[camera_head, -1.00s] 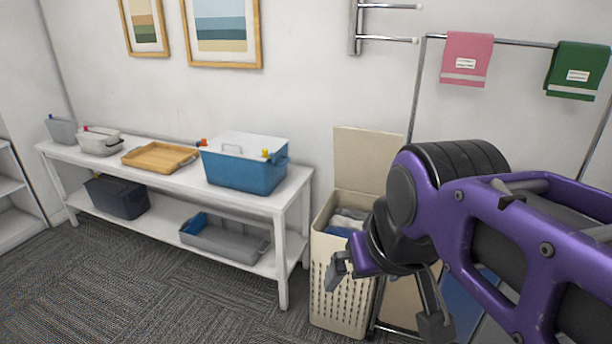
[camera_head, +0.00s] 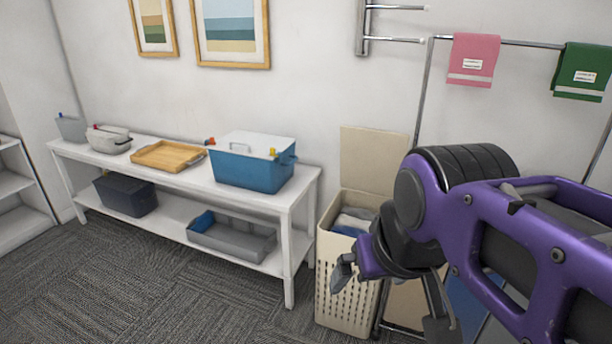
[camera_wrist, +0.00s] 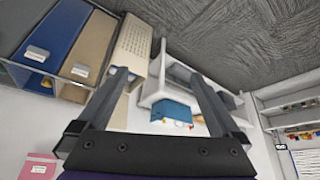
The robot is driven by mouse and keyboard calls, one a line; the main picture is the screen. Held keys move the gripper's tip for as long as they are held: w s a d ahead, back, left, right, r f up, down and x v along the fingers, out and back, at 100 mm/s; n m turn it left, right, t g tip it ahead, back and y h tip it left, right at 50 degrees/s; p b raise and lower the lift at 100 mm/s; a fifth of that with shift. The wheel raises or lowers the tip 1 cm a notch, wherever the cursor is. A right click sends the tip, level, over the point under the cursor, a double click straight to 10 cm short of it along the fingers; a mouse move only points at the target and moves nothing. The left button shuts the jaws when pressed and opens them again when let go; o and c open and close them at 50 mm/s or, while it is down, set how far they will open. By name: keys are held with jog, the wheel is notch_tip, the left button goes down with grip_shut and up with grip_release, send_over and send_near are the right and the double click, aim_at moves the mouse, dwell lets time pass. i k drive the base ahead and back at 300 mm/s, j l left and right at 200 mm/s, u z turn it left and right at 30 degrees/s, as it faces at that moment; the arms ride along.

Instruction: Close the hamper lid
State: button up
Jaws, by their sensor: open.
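The beige hamper (camera_head: 333,274) stands on the carpet against the wall, right of the white bench. Its lid (camera_head: 373,158) is up, leaning back near the wall. Folded cloth (camera_head: 352,221) shows inside the open top. My gripper (camera_head: 392,292) is in front of the hamper's right side and hides part of it. In the wrist view my gripper (camera_wrist: 165,85) is open with nothing between its fingers. The hamper's perforated side (camera_wrist: 133,42) shows there beyond the left finger.
A white bench (camera_head: 298,197) at left holds a blue cooler (camera_head: 245,172), a wooden tray (camera_head: 168,155) and bins. A metal rack (camera_head: 422,95) with pink and green towels stands at right. Carpet in front of the bench is free.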

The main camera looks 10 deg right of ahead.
aim_at(370, 159)
jog(key=i+j+z, duration=0.1)
jog(key=i+z, duration=0.15)
jog(key=i, duration=0.15)
jog(key=i+j+z, duration=0.25)
jog(key=i, duration=0.2)
jog(key=l, duration=0.1)
